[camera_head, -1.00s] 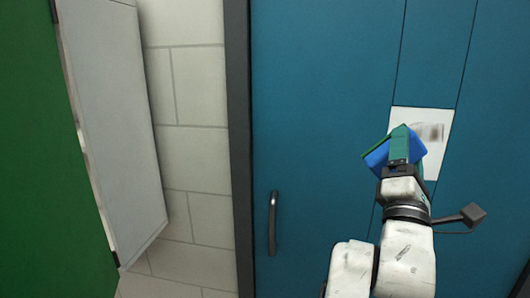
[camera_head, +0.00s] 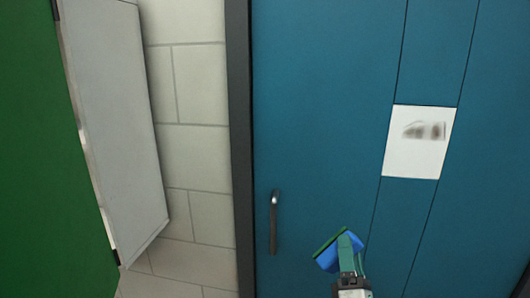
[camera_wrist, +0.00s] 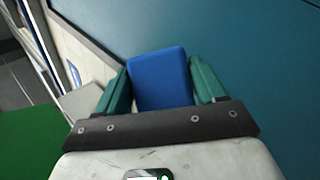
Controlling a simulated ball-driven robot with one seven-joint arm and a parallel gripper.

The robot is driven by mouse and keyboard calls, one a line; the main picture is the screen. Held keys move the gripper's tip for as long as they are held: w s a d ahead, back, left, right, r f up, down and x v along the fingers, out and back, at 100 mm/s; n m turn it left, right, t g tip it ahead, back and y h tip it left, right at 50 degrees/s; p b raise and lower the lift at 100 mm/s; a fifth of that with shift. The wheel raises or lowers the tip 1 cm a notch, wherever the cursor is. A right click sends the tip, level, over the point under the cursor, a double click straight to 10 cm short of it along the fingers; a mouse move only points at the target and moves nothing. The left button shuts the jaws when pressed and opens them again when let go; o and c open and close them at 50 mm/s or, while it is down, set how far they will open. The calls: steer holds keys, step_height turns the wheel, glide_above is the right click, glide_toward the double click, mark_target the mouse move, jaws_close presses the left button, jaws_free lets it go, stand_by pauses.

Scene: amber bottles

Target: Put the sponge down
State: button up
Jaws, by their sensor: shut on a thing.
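The sponge is a blue block with a green layer along one edge. In the head view the sponge (camera_head: 328,257) is at the lower right of centre, in front of the blue door. My gripper (camera_head: 346,250) is shut on it, with green fingers, and holds it in the air. In the wrist view the blue sponge (camera_wrist: 160,80) fills the space between the two green fingers of my gripper (camera_wrist: 160,88). Its green layer is hidden there.
A blue door (camera_head: 320,110) with a dark handle (camera_head: 273,222) fills the right side, and a white paper with dark marks (camera_head: 418,142) is on it. A pale tiled wall (camera_head: 190,100), a grey panel (camera_head: 115,120) and a green surface (camera_head: 40,150) are to the left. No free tabletop shows.

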steer(key=s+f, duration=0.9)
steer(key=f, duration=0.6)
steer(key=s+d+f, duration=0.1)
steer(key=s+f, duration=0.9)
steer(key=f, duration=0.5)
steer(key=shift+d, duration=0.15)
steer(key=shift+w, duration=0.15)
